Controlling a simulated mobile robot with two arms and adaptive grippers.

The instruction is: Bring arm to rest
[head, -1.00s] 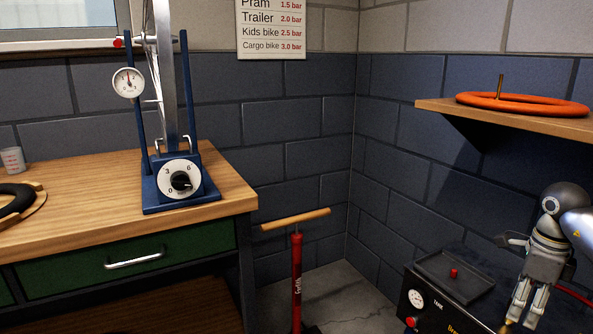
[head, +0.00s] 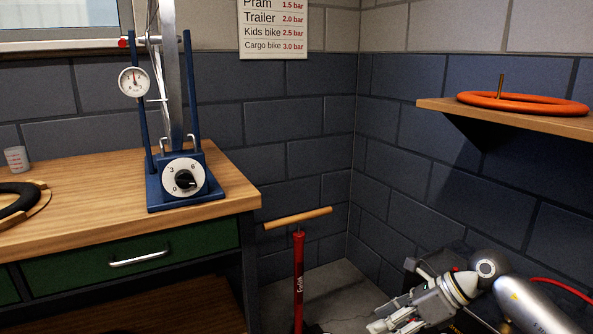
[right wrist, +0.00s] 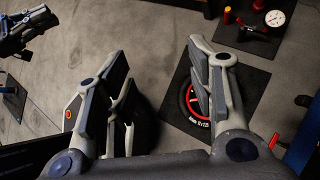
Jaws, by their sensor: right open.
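My right gripper (head: 378,324) is at the lower right of the head view, in front of the dark compressor box, with its fingers toward the lower left. In the right wrist view, its two fingers (right wrist: 158,62) are spread wide with nothing between them. A dark jointed part at the top left of that view looks like my left gripper (right wrist: 30,28); its jaw opening cannot be made out. The left gripper does not show in the head view.
A wooden bench (head: 105,228) with a blue wheel stand (head: 187,195) is at left. A red floor pump (head: 298,275) stands in the middle. A wall shelf (head: 540,122) holds an orange ring (head: 535,105). A black mat (right wrist: 232,75) with a small wheel (right wrist: 190,100) lies below the gripper.

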